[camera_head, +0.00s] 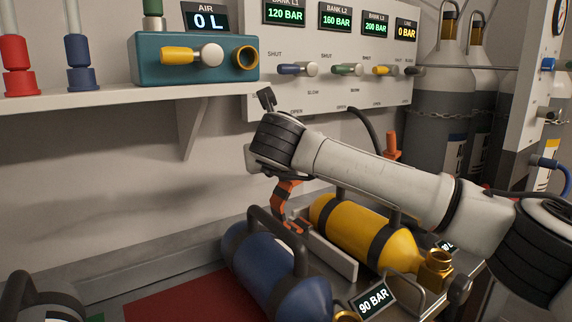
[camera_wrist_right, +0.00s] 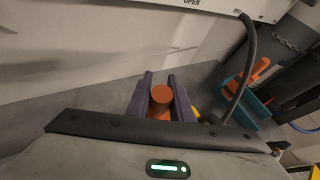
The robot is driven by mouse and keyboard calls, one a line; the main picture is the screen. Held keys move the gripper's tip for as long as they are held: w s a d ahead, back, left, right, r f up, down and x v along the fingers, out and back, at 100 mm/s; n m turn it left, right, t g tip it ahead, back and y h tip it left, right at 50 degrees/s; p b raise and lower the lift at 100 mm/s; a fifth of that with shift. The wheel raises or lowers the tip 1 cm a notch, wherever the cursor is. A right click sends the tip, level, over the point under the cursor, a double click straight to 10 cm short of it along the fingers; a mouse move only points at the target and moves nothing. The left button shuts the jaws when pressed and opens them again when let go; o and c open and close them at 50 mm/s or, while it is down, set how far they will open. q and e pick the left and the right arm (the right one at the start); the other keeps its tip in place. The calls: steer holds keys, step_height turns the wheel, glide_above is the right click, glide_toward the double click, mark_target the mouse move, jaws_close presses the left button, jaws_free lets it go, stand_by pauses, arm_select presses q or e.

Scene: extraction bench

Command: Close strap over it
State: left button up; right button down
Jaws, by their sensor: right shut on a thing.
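A blue cylinder (camera_head: 252,252) with dark bands lies on the bench, with a dark arched bar (camera_head: 262,215) over it. A yellow cylinder (camera_head: 372,238) with dark bands and a brass valve lies to its right. My right gripper (camera_wrist_right: 160,84) is shut on an orange grip (camera_wrist_right: 161,97), which sits between its two fingers. In the head view an orange strap-like piece (camera_head: 284,192) hangs below my right wrist and reaches down beside the blue cylinder. I cannot tell whether its end is fastened. My left gripper is not in view.
A pale upright plate (camera_head: 332,254) stands between the cylinders. A "90 BAR" display (camera_head: 374,300) is at the front. An orange upright handle (camera_head: 391,145) stands behind the yellow cylinder. The valve panel (camera_head: 340,75) and shelf (camera_head: 100,104) are above. Grey tanks are chained at right.

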steer(key=w+d+m+g+y+p, duration=0.3)
steer(key=w+d, duration=0.1)
steer(key=d, duration=0.2)
steer(key=shift+w+d+f, duration=0.2)
steer(key=shift+w+d, duration=0.05)
steer(key=shift+d, duration=0.15)
stand_by(0.4)
steer(key=c, duration=1.6)
jaws_free()
steer(key=shift+o, duration=0.2)
steer(key=v, duration=1)
steer(key=shift+d+r+b, duration=0.2)
steer(key=shift+b, duration=0.15)
